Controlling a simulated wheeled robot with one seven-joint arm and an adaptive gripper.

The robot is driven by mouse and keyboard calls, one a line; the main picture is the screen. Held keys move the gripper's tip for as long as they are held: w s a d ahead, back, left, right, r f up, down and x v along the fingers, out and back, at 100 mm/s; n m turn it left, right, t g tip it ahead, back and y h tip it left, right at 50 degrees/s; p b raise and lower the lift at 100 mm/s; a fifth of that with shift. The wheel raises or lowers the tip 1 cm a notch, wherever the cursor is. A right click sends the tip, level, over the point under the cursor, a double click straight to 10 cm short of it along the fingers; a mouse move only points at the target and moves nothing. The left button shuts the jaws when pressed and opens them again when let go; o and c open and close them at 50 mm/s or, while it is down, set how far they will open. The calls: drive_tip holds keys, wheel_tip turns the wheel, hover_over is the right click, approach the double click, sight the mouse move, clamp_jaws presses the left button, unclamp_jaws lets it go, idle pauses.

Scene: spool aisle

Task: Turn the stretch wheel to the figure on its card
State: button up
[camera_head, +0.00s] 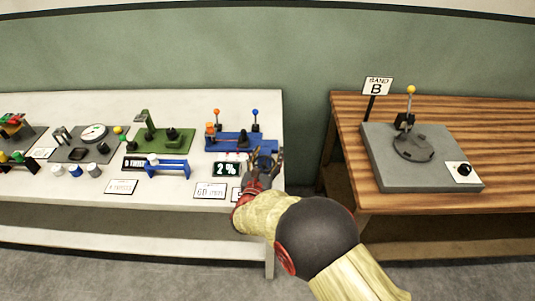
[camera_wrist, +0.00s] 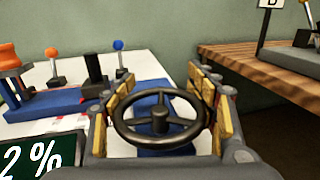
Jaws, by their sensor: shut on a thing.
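The stretch wheel (camera_wrist: 160,119) is a dark round handwheel with spokes and a hub, on a blue base, in the middle of the wrist view. My gripper (camera_wrist: 163,100) has its yellow-padded fingers on both sides of the rim, shut on it. In the head view my gripper (camera_head: 265,160) stands at the right end of the white table and largely hides the wheel. A dark display (camera_head: 227,169) left of it reads 2 %; it also shows in the wrist view (camera_wrist: 40,157). A white card (camera_head: 210,191) below has small print, perhaps starting with 60. Another card (camera_head: 237,194) is partly hidden by my arm.
The blue machine (camera_head: 233,143) with orange and blue knobbed levers stands just behind the wheel. A green device (camera_head: 160,140) and several others stand farther left. Right across a gap is a wooden table (camera_head: 455,107) with a grey lever unit (camera_head: 380,165) and a sign B (camera_head: 377,87).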

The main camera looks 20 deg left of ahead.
drive_tip(key=c, duration=0.3)
idle(0.5)
drive_tip(key=shift+h, duration=0.4)
drive_tip(key=shift+c, duration=0.3)
drive_tip(key=m+h, duration=0.1)
drive_tip(key=h, duration=0.1)
drive_tip(key=d+m+h, duration=0.1)
drive_tip(key=m+h, duration=0.1)
drive_tip(key=shift+s+m+g+h+p, duration=0.1)
drive_tip(key=shift+m+g+h+p, duration=0.2)
drive_tip(key=shift+g+h+p, duration=0.1)
drive_tip(key=m+h, duration=0.1)
drive_tip(key=d+m+g+h, duration=0.1)
drive_tip(key=h, duration=0.1)
drive_tip(key=m+g+h, duration=0.1)
drive_tip(key=h, duration=0.1)
drive_tip(key=shift+s+d+m+p, duration=0.25)
drive_tip(key=shift+m+p, duration=0.05)
drive_tip(key=shift+s+d+r+m+g+h, duration=0.1)
drive_tip(key=shift+s+d+m+g+h, duration=0.1)
drive_tip(key=shift+m+g+h, duration=0.45)
drive_tip(key=shift+s+d+f+m+g+h, duration=0.15)
drive_tip(key=shift+m+g+h, duration=0.35)
drive_tip(key=shift+g+h, duration=0.25)
drive_tip(key=shift+s+d+r+m+g+h, duration=0.15)
drive_tip(key=shift+d+m+g+h, duration=0.05)
drive_tip(key=shift+m+g+h, duration=0.45)
drive_tip(key=o, duration=1.4)
drive_tip(key=shift+s, duration=0.1)
